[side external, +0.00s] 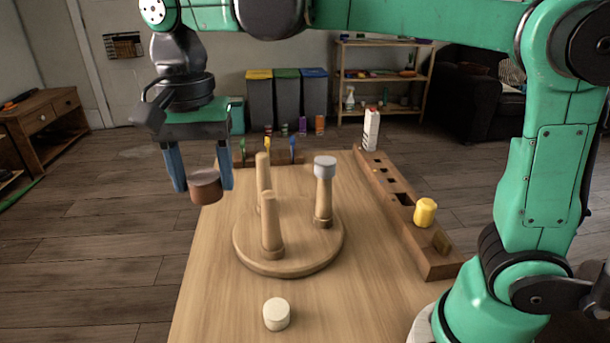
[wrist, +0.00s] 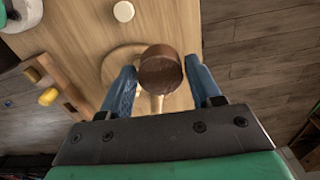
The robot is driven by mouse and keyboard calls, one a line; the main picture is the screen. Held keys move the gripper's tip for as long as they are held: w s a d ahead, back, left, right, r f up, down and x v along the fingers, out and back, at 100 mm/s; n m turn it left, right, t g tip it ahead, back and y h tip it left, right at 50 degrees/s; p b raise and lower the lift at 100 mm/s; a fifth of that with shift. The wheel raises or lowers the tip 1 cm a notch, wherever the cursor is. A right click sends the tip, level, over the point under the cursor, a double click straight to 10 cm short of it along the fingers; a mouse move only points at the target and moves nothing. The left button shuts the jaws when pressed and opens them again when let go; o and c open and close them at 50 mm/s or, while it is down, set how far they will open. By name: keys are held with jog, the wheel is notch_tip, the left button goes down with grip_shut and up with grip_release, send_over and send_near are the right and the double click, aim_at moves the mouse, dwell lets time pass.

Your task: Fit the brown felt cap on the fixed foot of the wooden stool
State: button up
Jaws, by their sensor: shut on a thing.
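The brown felt cap (side external: 205,187) is held up between the blue fingers of my gripper (side external: 204,184), above the left edge of the table. In the wrist view the cap (wrist: 160,70) sits between the fingertips of my gripper (wrist: 164,84) and hides part of the stool behind it. The upturned wooden stool (side external: 288,255) lies seat-down on the table with its legs pointing up. One leg wears a grey cap (side external: 325,167). The near leg (side external: 270,225) and the back-left leg (side external: 263,172) have bare tops. The held cap is left of the legs and apart from them.
A cream cap (side external: 276,314) lies on the table's near part. Small coloured tools (side external: 267,147) stand at the back edge.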

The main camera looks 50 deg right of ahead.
jog(key=w+d+r, duration=0.2)
jog(key=w+d, duration=0.6)
jog(key=d, duration=0.2)
jog(key=n, duration=0.1)
send_over(262, 155)
jog(key=shift+d, duration=0.1)
jog(key=shift+f, duration=0.1)
jog(key=shift+f, duration=3.15)
jog(key=shift+f, duration=1.4)
jog(key=o, duration=1.2)
